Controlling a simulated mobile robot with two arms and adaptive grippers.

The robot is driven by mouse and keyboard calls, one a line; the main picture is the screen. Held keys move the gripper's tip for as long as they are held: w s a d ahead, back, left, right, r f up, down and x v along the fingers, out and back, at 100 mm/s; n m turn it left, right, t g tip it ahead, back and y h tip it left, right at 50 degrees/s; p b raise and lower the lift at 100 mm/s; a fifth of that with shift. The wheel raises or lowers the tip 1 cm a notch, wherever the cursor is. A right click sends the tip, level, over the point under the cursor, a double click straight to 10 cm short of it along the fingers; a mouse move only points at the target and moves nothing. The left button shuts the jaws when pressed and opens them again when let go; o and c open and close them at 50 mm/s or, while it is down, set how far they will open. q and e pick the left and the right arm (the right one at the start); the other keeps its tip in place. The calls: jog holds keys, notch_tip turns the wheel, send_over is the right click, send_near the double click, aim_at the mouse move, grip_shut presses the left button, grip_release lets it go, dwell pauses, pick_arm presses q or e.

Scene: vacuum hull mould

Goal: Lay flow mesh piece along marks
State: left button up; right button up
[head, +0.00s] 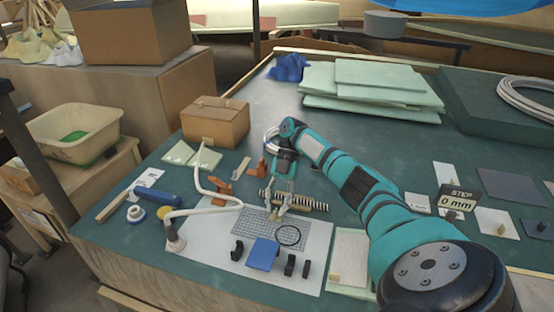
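A grey grid-patterned mesh piece (252,229) lies flat on a white sheet (207,240) at the front of the green table. A small tan knob (274,215) shows at its upper edge. My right gripper (279,212) points down at this knob, its fingertips right at it. The fingers look a little apart, but whether they touch the knob is too small to tell. A black ring (289,236) lies at the mesh's right end. Marks on the sheet are not clear. My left gripper is out of view.
A striped coil (310,205) lies just behind the mesh. A blue block (263,253) and black clips (290,265) lie in front. A white hose (202,211) stands at left. A "STEP 0 mm" sign (459,199) is at right.

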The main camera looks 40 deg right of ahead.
jog(key=shift+o, duration=1.1)
notch_tip(320, 180, up, 10)
